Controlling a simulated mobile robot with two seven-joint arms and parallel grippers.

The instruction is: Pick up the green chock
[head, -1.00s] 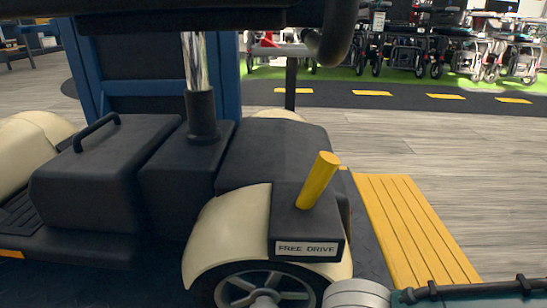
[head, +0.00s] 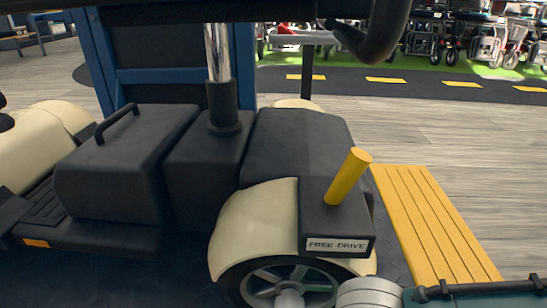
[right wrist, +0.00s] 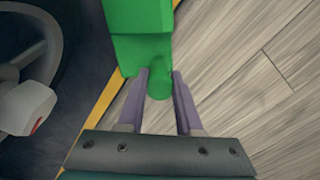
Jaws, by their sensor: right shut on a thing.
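The green chock (right wrist: 141,35) is at the top centre of the right wrist view, a bright green block with a short round green grip on its near side. My right gripper (right wrist: 160,76) has its two purple fingers closed on either side of that grip. The top of the chock runs out of the picture. I cannot tell whether the chock touches the floor. The chock and the right fingers do not show in the head view, where only part of my right arm (head: 470,296) is at the bottom right. My left gripper is in neither view.
A scooter with a cream wheel guard (head: 258,225), a black wheel (head: 262,283) and a yellow lever (head: 347,177) stands close in front. A yellow ramp (head: 430,215) lies to its right.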

